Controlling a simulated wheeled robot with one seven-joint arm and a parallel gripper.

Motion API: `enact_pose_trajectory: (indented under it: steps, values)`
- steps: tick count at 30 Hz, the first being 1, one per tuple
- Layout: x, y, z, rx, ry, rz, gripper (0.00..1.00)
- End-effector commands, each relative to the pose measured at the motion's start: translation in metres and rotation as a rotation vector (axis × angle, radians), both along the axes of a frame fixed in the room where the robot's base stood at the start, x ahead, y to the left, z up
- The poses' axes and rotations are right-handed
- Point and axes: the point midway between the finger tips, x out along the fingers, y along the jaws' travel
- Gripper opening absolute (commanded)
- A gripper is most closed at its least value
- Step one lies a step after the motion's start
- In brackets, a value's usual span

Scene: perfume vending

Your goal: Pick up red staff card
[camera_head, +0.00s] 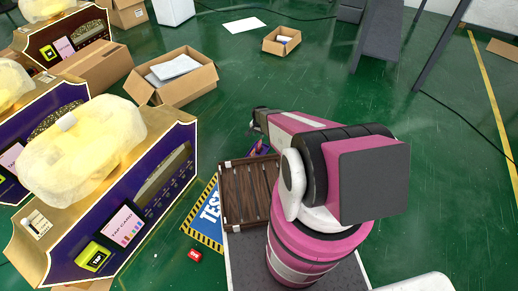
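A small red object with pale marking (194,255), which looks like the red staff card, lies on the green floor at lower left. It is beside the blue mat and to the right of the purple vending machine. The arm's end is well apart from the red object, farther up the picture.
A purple and gold vending machine (150,190) with a yellow tap reader (93,257) stands at left. A blue "TEST" mat (208,212) lies beside the brown tray (232,172). An open cardboard box (190,92) stands behind. The floor at right is mostly clear.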

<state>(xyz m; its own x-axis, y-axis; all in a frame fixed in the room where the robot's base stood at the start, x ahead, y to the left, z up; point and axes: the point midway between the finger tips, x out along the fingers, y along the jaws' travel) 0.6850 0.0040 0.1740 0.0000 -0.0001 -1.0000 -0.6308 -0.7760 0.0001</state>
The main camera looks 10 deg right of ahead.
Motion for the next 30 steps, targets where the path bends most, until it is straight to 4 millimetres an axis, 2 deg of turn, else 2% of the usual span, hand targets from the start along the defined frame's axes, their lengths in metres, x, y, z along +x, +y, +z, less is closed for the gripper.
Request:
enact_pose_trajectory:
  steps: [9, 17, 25, 30]
  values:
    - [0.002, 0.0, -0.044, 0.0, 0.001, 0.001, 0.38]
    - [0.002, -0.002, -0.061, 0.0, 0.0, 0.002, 0.38]
    - [0.005, -0.005, -0.097, 0.0, 0.0, 0.002, 0.38]
    - [0.004, -0.005, -0.103, 0.0, 0.0, 0.002, 0.38]
